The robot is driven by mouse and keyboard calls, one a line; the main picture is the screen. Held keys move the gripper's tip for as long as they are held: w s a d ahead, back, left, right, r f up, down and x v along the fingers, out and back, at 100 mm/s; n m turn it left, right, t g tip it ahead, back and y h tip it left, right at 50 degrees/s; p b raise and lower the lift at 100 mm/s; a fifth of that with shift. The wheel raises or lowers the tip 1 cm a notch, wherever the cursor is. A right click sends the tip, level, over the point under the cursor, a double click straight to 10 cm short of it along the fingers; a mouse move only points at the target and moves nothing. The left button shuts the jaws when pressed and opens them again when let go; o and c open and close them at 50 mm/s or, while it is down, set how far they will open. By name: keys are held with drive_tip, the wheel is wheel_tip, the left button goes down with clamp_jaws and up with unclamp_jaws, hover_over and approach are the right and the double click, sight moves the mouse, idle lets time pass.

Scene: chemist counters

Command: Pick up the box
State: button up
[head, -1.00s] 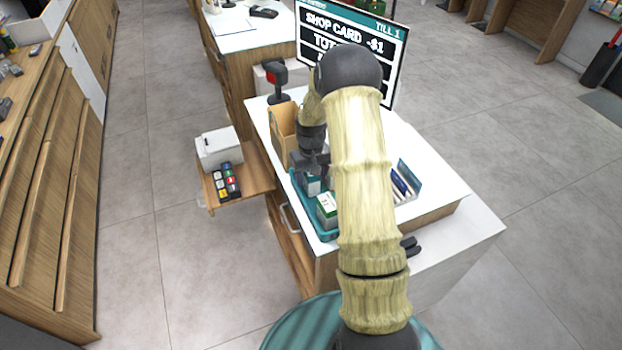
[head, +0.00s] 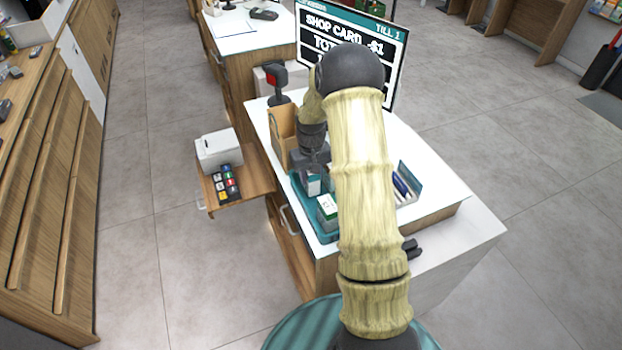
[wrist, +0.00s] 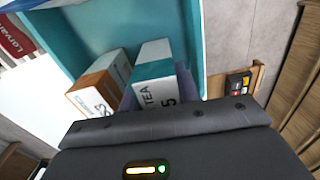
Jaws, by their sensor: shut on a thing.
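A small white and teal box marked "TEA" (wrist: 154,72) stands between the fingers of my gripper (wrist: 158,92) in the wrist view. My gripper is shut on it. In the head view my gripper (head: 312,168) points down at the teal tray (head: 297,203) on the counter, with the held box (head: 314,186) below it. I cannot tell whether the box touches the tray floor. A second box, white with an orange-brown side (wrist: 98,88), is close to the left of the held box in the wrist view. My arm hides part of the tray in the head view.
A tan open container (head: 283,135) stands behind the tray, with a till screen (head: 350,45) further back. A holder with blue items (head: 404,186) is to the right. A card terminal (head: 227,184) and a white printer (head: 218,150) are on a side shelf to the left.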

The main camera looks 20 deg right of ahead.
wheel_tip(320, 180, up, 9)
drive_tip(key=shift+b, duration=1.2)
